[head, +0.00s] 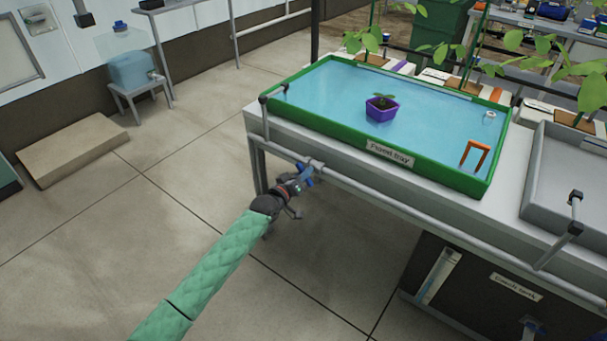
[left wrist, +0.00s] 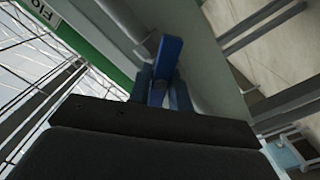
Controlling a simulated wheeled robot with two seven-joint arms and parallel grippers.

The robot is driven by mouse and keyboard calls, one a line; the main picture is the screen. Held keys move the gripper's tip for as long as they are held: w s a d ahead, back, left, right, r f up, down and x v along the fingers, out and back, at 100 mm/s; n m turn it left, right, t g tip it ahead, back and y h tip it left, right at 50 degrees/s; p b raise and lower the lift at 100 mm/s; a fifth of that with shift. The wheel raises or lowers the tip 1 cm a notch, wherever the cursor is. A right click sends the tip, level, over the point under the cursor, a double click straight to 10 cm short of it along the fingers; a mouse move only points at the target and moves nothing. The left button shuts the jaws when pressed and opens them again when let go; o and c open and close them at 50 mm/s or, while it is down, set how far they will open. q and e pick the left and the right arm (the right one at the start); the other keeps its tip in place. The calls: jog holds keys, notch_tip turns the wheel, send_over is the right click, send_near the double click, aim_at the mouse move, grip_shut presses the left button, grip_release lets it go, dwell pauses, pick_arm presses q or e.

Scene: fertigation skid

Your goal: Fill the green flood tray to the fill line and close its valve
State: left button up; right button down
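The green flood tray (head: 340,120) stands on the bench, with its label on the front wall. Blue water covers its floor; I cannot make out a fill line at this size. A blue valve handle (head: 306,175) sits on the pipe below the tray's front left side. My left gripper (head: 298,184) is at this handle. In the left wrist view the blue handle (left wrist: 165,58) stands between the two fingers (left wrist: 160,88), which appear closed against its sides. The handle's lower part is hidden by the gripper. My right gripper is not in view.
A purple pot (head: 381,108) with a seedling and an orange frame (head: 475,155) are in the tray. A grey tray (head: 570,185) is on the right. A pipe rail (head: 400,207) runs along the bench front.

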pick_arm(q)
grip_shut()
jog(key=shift+m, duration=1.1)
jog(key=m, duration=0.3)
jog(key=shift+d+m+p, duration=0.1)
jog(key=shift+m+p, duration=0.2)
jog(key=shift+p, duration=0.05)
jog(key=shift+s+m, duration=0.1)
jog(key=shift+m, duration=0.7)
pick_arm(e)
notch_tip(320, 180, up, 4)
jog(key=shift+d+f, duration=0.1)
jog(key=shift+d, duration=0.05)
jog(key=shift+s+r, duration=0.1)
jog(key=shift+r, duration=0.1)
